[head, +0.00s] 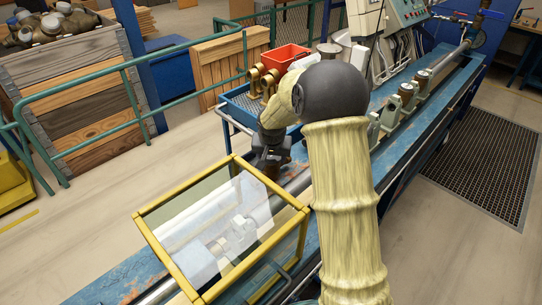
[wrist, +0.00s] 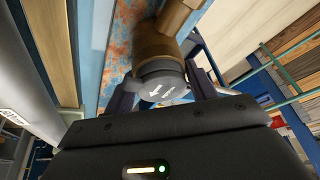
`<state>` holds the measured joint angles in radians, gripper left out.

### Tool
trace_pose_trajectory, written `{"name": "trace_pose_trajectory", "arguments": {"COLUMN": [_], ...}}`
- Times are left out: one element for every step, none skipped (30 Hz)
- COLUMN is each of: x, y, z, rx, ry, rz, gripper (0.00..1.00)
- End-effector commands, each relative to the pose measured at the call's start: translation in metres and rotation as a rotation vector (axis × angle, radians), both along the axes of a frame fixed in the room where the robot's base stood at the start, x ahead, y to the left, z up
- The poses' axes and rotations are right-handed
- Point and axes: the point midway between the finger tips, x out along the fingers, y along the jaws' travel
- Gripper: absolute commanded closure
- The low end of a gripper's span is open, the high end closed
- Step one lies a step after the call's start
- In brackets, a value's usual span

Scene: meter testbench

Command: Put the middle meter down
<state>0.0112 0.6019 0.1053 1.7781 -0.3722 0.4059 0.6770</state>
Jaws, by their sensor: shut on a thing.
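My gripper (head: 270,155) is over the blue bench, just beyond the yellow-framed clear cover. In the wrist view its two dark fingers (wrist: 163,88) are shut on a meter (wrist: 153,50) with a bronze body and a round grey cap bearing a white arrow. A bronze pipe end sticks out from the meter's upper right. Two more meters (head: 407,91) (head: 424,77) stand in line on the bench (head: 440,100), right of my arm.
The yellow-framed cover (head: 222,170) stands on the near bench. A blue tray (head: 240,104) with brass meters (head: 270,82) and a red bin (head: 285,58) is behind my arm. Green railings (head: 95,100) and wooden crates are at left. A dark floor grating (head: 485,145) is at right.

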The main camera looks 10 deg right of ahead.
Motion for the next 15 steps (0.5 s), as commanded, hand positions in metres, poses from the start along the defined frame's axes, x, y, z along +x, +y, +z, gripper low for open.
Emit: {"name": "trace_pose_trajectory", "arguments": {"x": [0.0011,0.0012,0.0013,0.0013,0.0013,0.0013,0.0013,0.0013,0.0012,0.0013,0.0013,0.0005,0.0005,0.0005,0.0005], "y": [-0.0001,-0.0002,-0.0003,-0.0004,-0.0005,-0.0007,-0.0007,-0.0007,-0.0008,-0.0008,-0.0008,-0.0009,-0.0009,-0.0009,-0.0009], "z": [0.0008,0.0008,0.001,0.0011,0.0011,0.0011,0.0011,0.0007,-0.0005,-0.0016,-0.0023,-0.0029,-0.0027,-0.0027,-0.0027], "rx": [0.0,0.0,0.0,0.0,0.0,0.0,0.001,0.001,0.001,0.001,0.001,0.001,0.0,0.0,0.0], "ry": [-0.005,-0.006,-0.006,-0.006,-0.006,-0.006,-0.006,-0.006,-0.006,-0.006,-0.006,-0.002,-0.002,-0.002,-0.002], "rz": [0.0,0.0,0.0,0.0,0.0,0.0,-0.001,-0.001,-0.001,-0.001,-0.001,-0.002,-0.002,-0.002,-0.002], "gripper": [1.0,1.0,1.0,1.0,1.0,1.0,1.0,1.0,1.0,1.0,1.0,0.38,0.32,0.26,0.22]}}
